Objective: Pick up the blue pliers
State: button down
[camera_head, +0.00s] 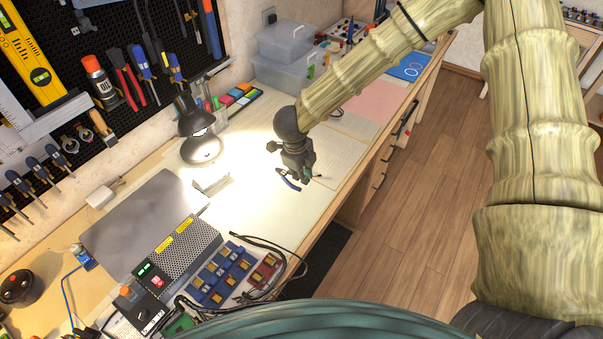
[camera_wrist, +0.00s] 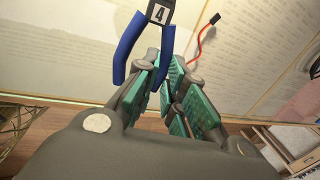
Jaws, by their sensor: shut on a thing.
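The blue pliers show in the wrist view (camera_wrist: 127,48), with two blue handles and a pale tag reading 4 near the pivot. Their jaw end is cut off by the top edge of that view. My gripper (camera_wrist: 166,82), with teal finger pads, is shut on one blue handle; the other handle hangs free to the left. In the head view my gripper (camera_head: 299,172) is above the lit desk, with the blue pliers (camera_head: 288,181) showing as a small curved blue shape at its lower left.
Printed sheets (camera_head: 332,158) lie on the desk below. A black lamp (camera_head: 198,125) stands left of my gripper, and clear plastic boxes (camera_head: 285,60) stand behind. A power supply (camera_head: 175,255) and blue blocks (camera_head: 222,272) sit in front. A red wire (camera_wrist: 203,42) lies near the pliers.

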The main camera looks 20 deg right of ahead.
jog(key=s+a+b, duration=0.1)
jog(key=s, duration=0.3)
jog(key=s+a+r+b, duration=0.1)
jog(key=s, duration=0.3)
jog(key=s+a+b, duration=0.1)
jog(key=s+a, duration=0.1)
jog(key=s, duration=0.3)
jog(key=shift+r, duration=0.15)
